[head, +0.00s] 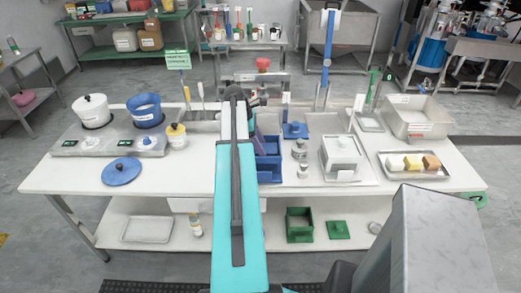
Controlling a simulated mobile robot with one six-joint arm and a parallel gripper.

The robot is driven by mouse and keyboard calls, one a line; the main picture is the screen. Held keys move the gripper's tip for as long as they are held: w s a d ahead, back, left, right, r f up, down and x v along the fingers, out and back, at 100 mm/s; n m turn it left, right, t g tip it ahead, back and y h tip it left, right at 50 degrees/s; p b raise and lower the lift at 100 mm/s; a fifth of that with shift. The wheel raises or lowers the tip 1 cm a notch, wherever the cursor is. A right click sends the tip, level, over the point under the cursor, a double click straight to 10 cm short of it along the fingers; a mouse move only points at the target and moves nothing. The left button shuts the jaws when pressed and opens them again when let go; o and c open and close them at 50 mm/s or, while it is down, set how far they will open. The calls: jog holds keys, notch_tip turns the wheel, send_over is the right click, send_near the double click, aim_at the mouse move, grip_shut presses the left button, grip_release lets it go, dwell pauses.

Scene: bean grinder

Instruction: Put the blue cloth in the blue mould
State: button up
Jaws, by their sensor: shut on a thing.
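The blue mould (270,168) looks to be the open blue box near the middle of the table. My teal arm covers its left side, and I cannot see what is inside it. A blue lid-like piece (295,130) with a small knob lies just behind it to the right. My arm reaches forward over the table past the mould's left side. Its end is hidden behind its own links, so I cannot see my gripper's fingers. I cannot make out the blue cloth.
A blue pot (146,111), a white pot (93,111) and a blue round lid (122,171) are at left. A white box (342,154), a tray (414,175) with blocks and a steel basin (418,123) are at right. A green box (299,228) is on the lower shelf.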

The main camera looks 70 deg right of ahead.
jog(key=shift+f+p, duration=0.4)
jog(key=shift+f, duration=1.15)
jog(key=shift+f, duration=0.15)
jog(key=o, duration=0.7)
jog(key=shift+o, duration=0.2)
jog(key=shift+r, duration=0.2)
jog(key=b+v, duration=0.3)
jog(key=v, duration=0.9)
jog(key=shift+b, duration=0.3)
